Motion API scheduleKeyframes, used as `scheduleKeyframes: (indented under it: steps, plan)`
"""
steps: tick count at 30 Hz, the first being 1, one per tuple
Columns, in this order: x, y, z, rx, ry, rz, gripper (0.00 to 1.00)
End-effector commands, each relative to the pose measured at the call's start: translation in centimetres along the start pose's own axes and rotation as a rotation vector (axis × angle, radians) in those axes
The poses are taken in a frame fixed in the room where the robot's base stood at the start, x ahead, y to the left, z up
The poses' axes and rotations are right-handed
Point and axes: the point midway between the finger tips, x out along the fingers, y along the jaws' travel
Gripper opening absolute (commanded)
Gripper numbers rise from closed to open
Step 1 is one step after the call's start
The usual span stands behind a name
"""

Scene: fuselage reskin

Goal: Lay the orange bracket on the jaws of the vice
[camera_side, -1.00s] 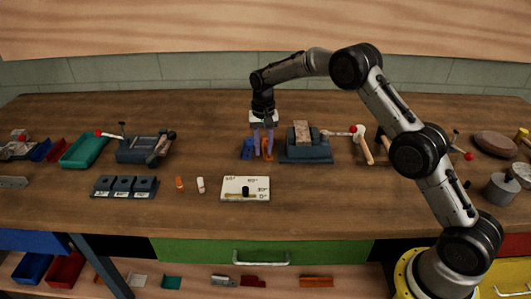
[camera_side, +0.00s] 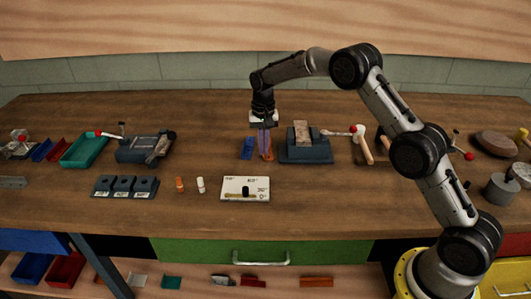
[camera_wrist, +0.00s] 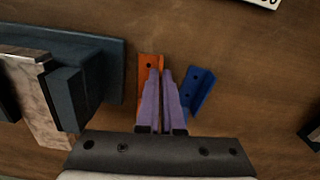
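The orange bracket (camera_wrist: 149,66) lies on the bench beside the blue bracket (camera_wrist: 198,90). In the side view the orange bracket (camera_side: 268,153) is partly hidden by my fingers. My gripper (camera_wrist: 160,72) points down with its purple fingers close together. They appear shut on the upright edge of the orange bracket, one finger on each side. The vice (camera_side: 305,155) stands just right of my gripper in the side view, with a brownish plate-like piece on its top. In the wrist view the vice (camera_wrist: 95,50) is at the left, apart from the bracket.
A mallet (camera_side: 362,145) lies right of the vice. The white marked board (camera_side: 245,189) is in front. Another dark fixture (camera_side: 140,150) and a green tray (camera_side: 84,151) stand to the left. The blue bracket is close beside my fingers. Bare bench lies left of it.

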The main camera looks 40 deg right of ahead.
Motion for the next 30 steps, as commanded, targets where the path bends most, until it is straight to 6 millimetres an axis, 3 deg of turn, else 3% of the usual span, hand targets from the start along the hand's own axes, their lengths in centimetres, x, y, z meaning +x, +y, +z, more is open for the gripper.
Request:
scheduleKeyframes:
  steps: [23,30]
  plan:
    - [-0.1,0.0,0.0,0.0,0.001,-0.001,0.0]
    - [-1.5,-0.1,-0.1,0.0,0.004,-0.002,0.0]
